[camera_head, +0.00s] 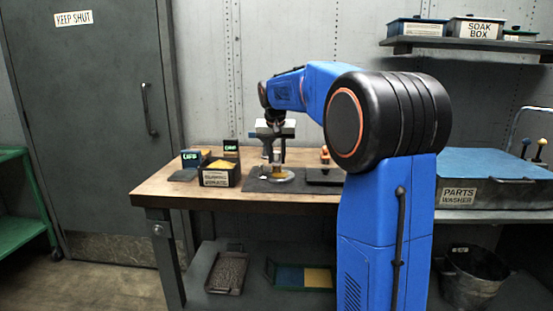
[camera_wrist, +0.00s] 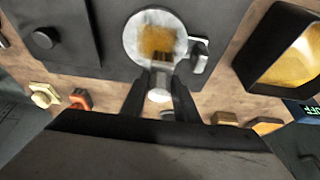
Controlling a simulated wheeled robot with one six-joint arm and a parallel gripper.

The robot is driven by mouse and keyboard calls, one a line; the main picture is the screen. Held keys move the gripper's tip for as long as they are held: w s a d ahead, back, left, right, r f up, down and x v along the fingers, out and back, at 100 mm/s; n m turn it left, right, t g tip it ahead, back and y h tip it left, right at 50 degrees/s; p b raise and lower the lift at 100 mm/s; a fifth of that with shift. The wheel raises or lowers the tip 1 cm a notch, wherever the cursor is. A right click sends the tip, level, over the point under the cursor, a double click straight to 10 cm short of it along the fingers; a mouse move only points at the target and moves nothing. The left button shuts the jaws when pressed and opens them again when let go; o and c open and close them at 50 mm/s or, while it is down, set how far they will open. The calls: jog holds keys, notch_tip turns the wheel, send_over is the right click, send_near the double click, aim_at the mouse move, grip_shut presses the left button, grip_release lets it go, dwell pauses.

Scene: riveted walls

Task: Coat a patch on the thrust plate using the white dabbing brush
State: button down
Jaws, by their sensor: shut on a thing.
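My gripper (camera_head: 279,160) hangs over the bench, pointing down at the round metal thrust plate (camera_head: 290,178). In the wrist view my gripper (camera_wrist: 160,92) is shut on the white dabbing brush (camera_wrist: 160,95), whose pale end shows between the fingers. The thrust plate (camera_wrist: 134,44) lies ahead of the fingertips on a dark mat. An amber, roughly square area (camera_wrist: 157,40) covers its middle. The brush's front part reaches over the plate's near edge; I cannot tell whether it touches the plate.
A dark labelled box (camera_head: 221,178) with amber contents stands left of the plate; it shows at upper right in the wrist view (camera_wrist: 246,58). A small metal block (camera_wrist: 199,55) sits at the plate's edge. A black slab (camera_head: 325,176) lies to the right. The bench front (camera_head: 170,198) is clear.

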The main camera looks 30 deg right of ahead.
aim_at(276, 165)
jog(key=shift+s+a+f, duration=0.1)
jog(key=shift+s+a, duration=0.35)
jog(key=shift+s, duration=0.2)
jog(key=shift+s+a+f, duration=0.1)
jog(key=shift+s+a, duration=0.35)
jog(key=shift+s, duration=0.2)
jog(key=shift+w+d+r, duration=0.1)
jog(key=shift+w+d, duration=0.35)
jog(key=shift+w, duration=0.25)
jog(key=shift+w+d+r, duration=0.1)
jog(key=shift+w+d, duration=0.35)
jog(key=shift+w, duration=0.2)
jog(key=shift+r, duration=0.1)
jog(key=shift+r, duration=2.9)
